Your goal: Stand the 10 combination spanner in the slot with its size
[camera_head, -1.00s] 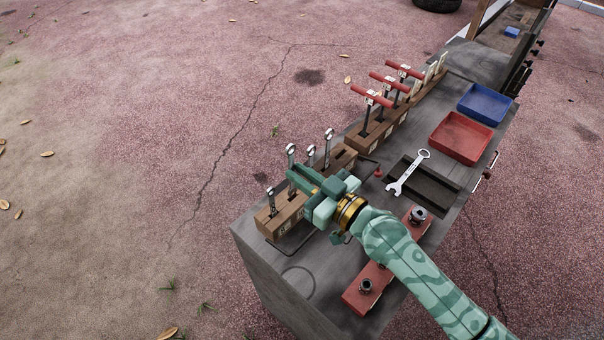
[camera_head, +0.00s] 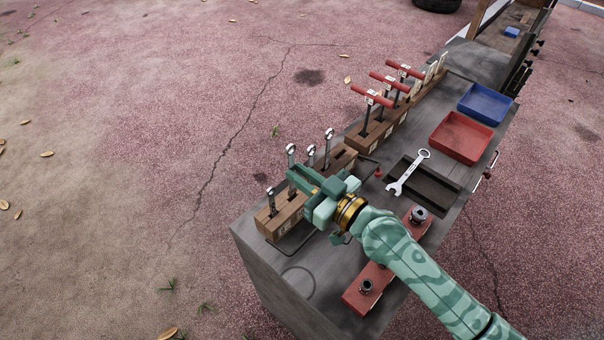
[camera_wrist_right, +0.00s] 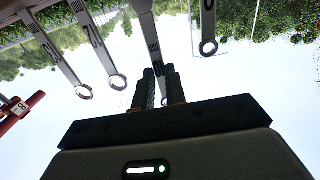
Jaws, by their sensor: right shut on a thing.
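My right gripper (camera_head: 293,176) is at the wooden spanner rack (camera_head: 287,215) on the cart. Other spanners stand in the rack: one nearer (camera_head: 270,196), two farther (camera_head: 311,155) (camera_head: 328,147). My left gripper is not in view.
A larger loose spanner (camera_head: 408,172) lies across a dark tray (camera_head: 437,194). Red T-handled tools (camera_head: 372,97) stand in a second block behind the rack. A red tray (camera_head: 461,137), a blue tray (camera_head: 486,104) and a red block with sockets (camera_head: 357,301) are on the cart.

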